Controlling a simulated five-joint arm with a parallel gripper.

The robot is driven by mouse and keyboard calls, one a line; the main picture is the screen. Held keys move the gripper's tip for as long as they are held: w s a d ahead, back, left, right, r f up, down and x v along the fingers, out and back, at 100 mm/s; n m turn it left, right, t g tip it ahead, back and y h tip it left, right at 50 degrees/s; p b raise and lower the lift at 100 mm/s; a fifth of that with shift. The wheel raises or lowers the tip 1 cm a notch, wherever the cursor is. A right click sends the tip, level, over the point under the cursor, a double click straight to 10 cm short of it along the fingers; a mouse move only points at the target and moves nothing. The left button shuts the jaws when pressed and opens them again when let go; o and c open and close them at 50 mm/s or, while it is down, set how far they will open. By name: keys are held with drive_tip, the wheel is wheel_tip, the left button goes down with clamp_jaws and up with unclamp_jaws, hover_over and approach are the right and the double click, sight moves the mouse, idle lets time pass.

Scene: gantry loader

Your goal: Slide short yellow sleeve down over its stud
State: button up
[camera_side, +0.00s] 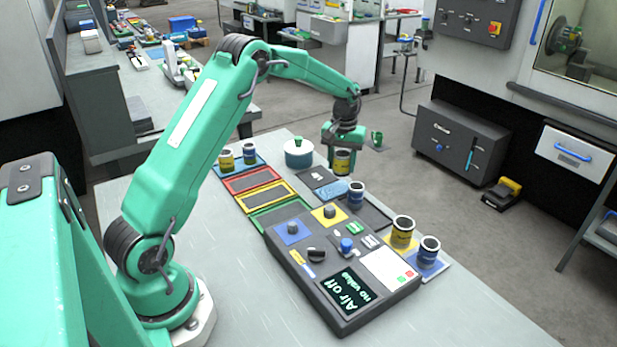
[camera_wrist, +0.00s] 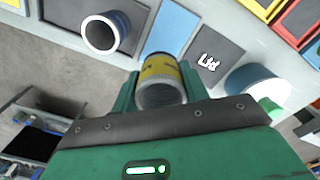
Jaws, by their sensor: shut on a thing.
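My gripper (camera_side: 342,154) is shut on a short yellow sleeve (camera_side: 342,163) and holds it over the far part of the bench. In the wrist view the yellow sleeve (camera_wrist: 160,76) sits between both fingers of my gripper (camera_wrist: 158,80), its open end facing the camera. A yellow pad with a dark stud (camera_side: 329,211) lies on the panel's far corner, nearer the camera than my gripper. A blue pad with a stud (camera_side: 293,228) lies to its left. Both studs look bare and upright.
A blue sleeve (camera_side: 355,195) stands on a dark mat, also in the wrist view (camera_wrist: 103,33). A taller yellow sleeve (camera_side: 402,232) and blue sleeve (camera_side: 429,250) stand right of the panel.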

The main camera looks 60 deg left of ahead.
drive_tip(key=shift+d+r, duration=0.1)
drive_tip(key=shift+d, duration=0.05)
drive_tip(key=shift+s+d+r, duration=0.35)
drive_tip(key=shift+d, duration=0.1)
drive_tip(key=s+d+r, duration=0.4)
drive_tip(key=s+d, duration=0.2)
approach(330, 208)
drive_tip(key=shift+s, duration=0.1)
drive_tip(key=shift+f, duration=0.1)
drive_tip(key=shift+f, duration=3.8)
drive_tip(key=shift+f, duration=0.2)
